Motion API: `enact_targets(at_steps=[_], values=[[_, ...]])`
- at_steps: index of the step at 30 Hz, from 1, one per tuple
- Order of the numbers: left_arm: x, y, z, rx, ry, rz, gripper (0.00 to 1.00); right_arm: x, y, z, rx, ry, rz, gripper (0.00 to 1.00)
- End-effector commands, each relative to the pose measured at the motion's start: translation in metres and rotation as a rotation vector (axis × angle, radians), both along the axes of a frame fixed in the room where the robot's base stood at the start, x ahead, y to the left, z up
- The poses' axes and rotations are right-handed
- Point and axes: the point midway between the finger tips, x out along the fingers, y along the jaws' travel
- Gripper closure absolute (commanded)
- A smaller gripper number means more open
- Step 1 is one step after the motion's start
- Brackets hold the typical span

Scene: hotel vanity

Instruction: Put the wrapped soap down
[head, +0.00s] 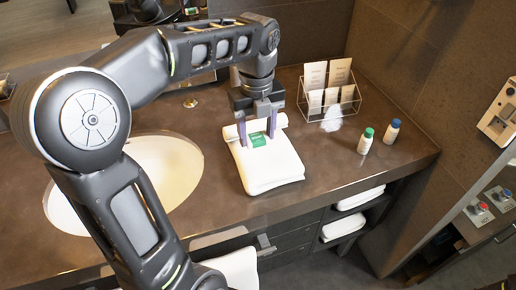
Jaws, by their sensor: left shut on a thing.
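The wrapped soap (259,140) is a small green block at the folded white towel (272,178) on the vanity counter. My left gripper (258,134) points down over the towel, with its two fingers on either side of the soap, and is shut on it. The soap is at or just above the towel's top; I cannot tell if it touches. A rolled white towel (231,132) lies behind, partly hidden by my gripper. My right gripper is not in view.
A wire rack with cards (329,92) stands behind to the right. A green-capped bottle (365,142) and a blue-capped bottle (392,132) stand right of the towel. A sink basin (180,165) is at left. The counter (335,170) is clear before the bottles.

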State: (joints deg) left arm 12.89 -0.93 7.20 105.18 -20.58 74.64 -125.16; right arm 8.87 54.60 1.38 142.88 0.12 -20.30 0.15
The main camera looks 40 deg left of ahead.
Motion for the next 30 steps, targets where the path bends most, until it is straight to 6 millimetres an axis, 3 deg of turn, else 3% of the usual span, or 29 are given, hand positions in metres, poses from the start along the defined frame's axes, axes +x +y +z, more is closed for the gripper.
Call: enact_targets(at_steps=[3,6,16,24,30], values=[[-0.001,0.0,-0.021,0.0,0.005,0.0,0.87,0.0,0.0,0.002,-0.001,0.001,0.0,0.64],[0.0,0.0,-0.03,0.0,0.002,0.0,0.87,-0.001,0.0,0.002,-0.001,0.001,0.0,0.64],[0.0,0.0,-0.034,0.001,0.001,0.0,0.87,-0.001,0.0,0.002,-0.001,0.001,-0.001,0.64],[-0.001,0.0,-0.066,-0.001,0.003,0.001,0.87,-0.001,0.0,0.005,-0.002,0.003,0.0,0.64],[0.0,0.0,-0.069,0.0,0.0,0.001,0.87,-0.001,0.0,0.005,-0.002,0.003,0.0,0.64]])
